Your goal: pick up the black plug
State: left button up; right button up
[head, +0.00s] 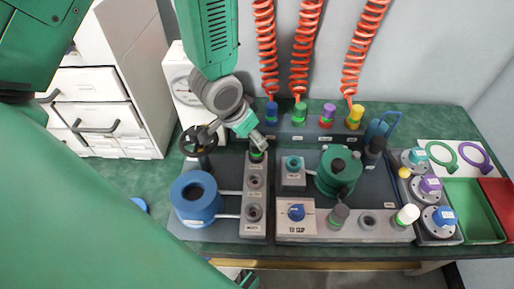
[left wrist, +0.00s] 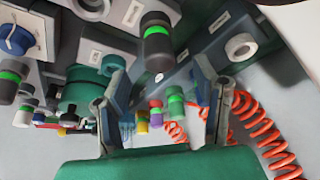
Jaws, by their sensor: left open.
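The black plug with a green band (head: 257,155) stands in the top socket of the left grey strip (head: 254,185). It also shows in the left wrist view (left wrist: 157,40), just beyond the fingertips and between their lines. My left gripper (head: 257,140) is at the plug's upper end in the head view, partly covering it. In the left wrist view my left gripper (left wrist: 158,82) has its two fingers apart with nothing held between them. I cannot tell whether a finger touches the plug. My right gripper is not clearly seen.
A blue ring-shaped part (head: 195,200) stands left of the strip. A green round housing (head: 338,172) and another dark plug (head: 340,214) are to the right. Several coloured connectors with orange coiled hoses (head: 300,50) stand behind. Green (head: 470,208) and red trays lie at far right.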

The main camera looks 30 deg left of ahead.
aim_at(256, 149)
pick_arm(q)
jog(key=b+x, duration=0.1)
jog(key=x, duration=0.3)
jog(key=shift+d+f, duration=0.1)
jog(key=shift+f, duration=0.2)
grip_shut()
jog(key=shift+r, duration=0.1)
